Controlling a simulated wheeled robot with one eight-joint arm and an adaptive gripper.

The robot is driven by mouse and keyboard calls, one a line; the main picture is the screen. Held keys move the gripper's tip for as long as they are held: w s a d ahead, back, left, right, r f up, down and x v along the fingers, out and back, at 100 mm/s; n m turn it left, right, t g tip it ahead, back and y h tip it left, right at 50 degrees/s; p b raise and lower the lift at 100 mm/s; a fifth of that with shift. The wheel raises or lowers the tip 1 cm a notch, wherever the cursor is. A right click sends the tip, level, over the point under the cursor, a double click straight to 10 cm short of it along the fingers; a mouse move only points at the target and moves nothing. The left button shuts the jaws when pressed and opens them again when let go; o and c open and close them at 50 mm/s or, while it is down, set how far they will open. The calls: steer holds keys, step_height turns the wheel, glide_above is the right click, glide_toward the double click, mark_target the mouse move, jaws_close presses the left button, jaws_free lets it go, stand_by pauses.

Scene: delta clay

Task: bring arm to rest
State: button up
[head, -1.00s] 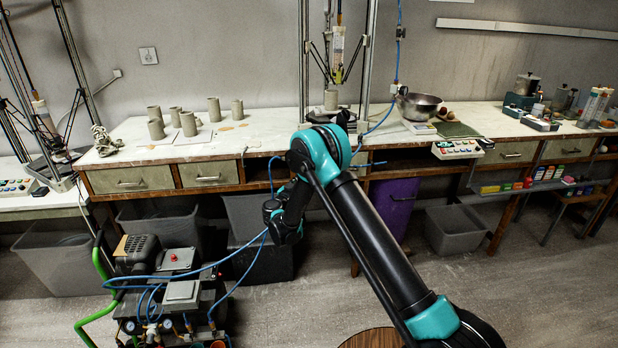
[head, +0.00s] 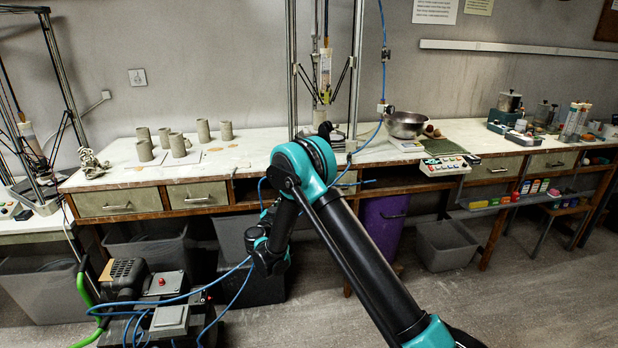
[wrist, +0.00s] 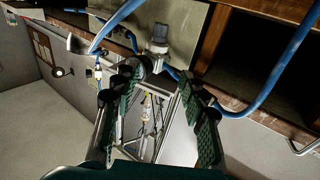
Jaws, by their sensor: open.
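My arm reaches forward in the head view and bends down at a teal joint, with its end in front of the workbench (head: 250,165). The fingers do not show clearly in the head view. In the wrist view my gripper (wrist: 160,120) has its two dark green padded fingers spread wide apart. Nothing is held between them. Blue hoses and the bench's wooden edge show beyond the fingers.
Several clay cups (head: 204,131) stand on the bench at left. A metal bowl (head: 405,124) and a control box (head: 443,165) are at right. A compressor cart (head: 160,298) with blue hoses stands at lower left, close to my arm's end. A purple bin (head: 385,228) is under the bench.

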steer(key=w+d+r+n+t+y, duration=0.1)
steer(key=d+r+n+y, duration=0.15)
steer(key=r, duration=0.55)
steer(key=w+d+r+n+t+y, duration=0.1)
steer(key=r+t+y, duration=0.1)
steer(key=r+y, duration=0.35)
steer(key=s+d+r+n+g+y, duration=0.3)
steer(key=s+d+r+n, duration=0.15)
steer(key=r, duration=0.25)
steer(key=s+d+f+m+g+h, duration=0.1)
steer(key=s+d+f+g, duration=0.3)
steer(key=s+d, duration=0.5)
steer(key=s+d+f+m+g+h, duration=0.2)
steer(key=s+d+f+g, duration=0.3)
steer(key=s, duration=1.2)
steer(key=s+d+f+m+g+h, duration=0.1)
steer(key=s+d+f+g+h, duration=0.2)
steer(key=s+d+f, duration=0.8)
steer(key=s+d+g, duration=0.1)
steer(key=s+d, duration=0.1)
steer(key=d, duration=0.2)
steer(key=shift+f, duration=0.15)
